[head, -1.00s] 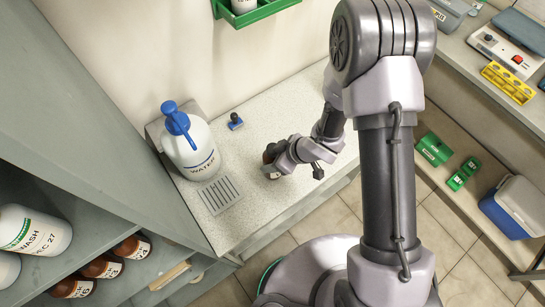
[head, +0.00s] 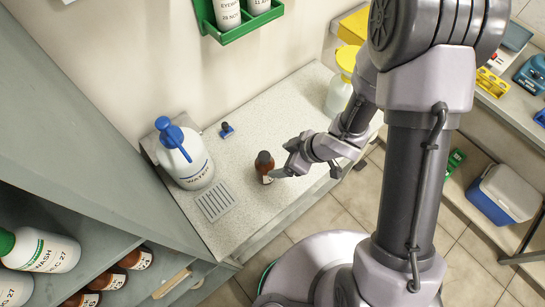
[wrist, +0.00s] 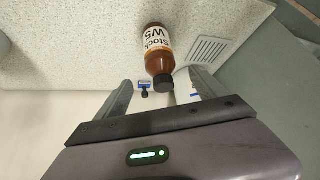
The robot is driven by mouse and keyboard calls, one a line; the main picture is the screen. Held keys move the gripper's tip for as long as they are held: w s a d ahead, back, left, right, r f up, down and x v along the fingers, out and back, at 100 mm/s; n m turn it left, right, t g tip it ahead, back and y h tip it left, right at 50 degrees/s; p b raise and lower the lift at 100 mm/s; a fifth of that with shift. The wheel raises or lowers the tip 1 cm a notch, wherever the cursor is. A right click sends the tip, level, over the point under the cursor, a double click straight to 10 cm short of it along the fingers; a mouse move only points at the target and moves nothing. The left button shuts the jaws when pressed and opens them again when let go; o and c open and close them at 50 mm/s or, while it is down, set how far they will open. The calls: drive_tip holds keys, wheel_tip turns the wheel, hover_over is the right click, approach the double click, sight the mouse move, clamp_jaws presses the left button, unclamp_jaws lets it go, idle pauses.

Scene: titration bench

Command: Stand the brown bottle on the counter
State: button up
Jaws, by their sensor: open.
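The brown bottle (head: 264,167) stands upright on the speckled counter (head: 262,118), right of the drain grille, with a dark cap and a white label. In the wrist view the bottle (wrist: 158,55) shows its label reading "Stock W5", with its cap toward the fingers. My gripper (head: 286,172) is just to the right of the bottle. In the wrist view my two fingers are spread apart and nothing is gripped between them. The head view does not clearly show whether a finger touches the bottle.
A white water jug (head: 188,160) with a blue top stands left of the bottle, behind the drain grille (head: 215,200). A small blue item (head: 226,130) lies near the wall. A yellow-topped container (head: 341,85) stands at the far right. Shelves with bottles are at left.

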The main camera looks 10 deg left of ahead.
drive_tip(key=w+d+r+m+t+h, duration=0.3)
drive_tip(key=w+d+r+m, duration=0.1)
drive_tip(key=d+r, duration=0.4)
drive_tip(key=w+d+r+m+t+h, duration=0.25)
drive_tip(key=d+r+m, duration=0.35)
drive_tip(key=r, duration=0.5)
drive_tip(key=s+d+r+m+h, duration=0.2)
drive_tip(key=s+d+r+m, duration=0.35)
drive_tip(key=s+r, duration=0.35)
drive_tip(key=s+a+r+m+g+y, duration=0.1)
drive_tip(key=s+a+r+m+y, duration=0.2)
drive_tip(key=s+a, duration=0.3)
drive_tip(key=shift+s+r+m, duration=0.2)
drive_tip(key=shift+s+m, duration=0.15)
drive_tip(key=shift+s, duration=0.75)
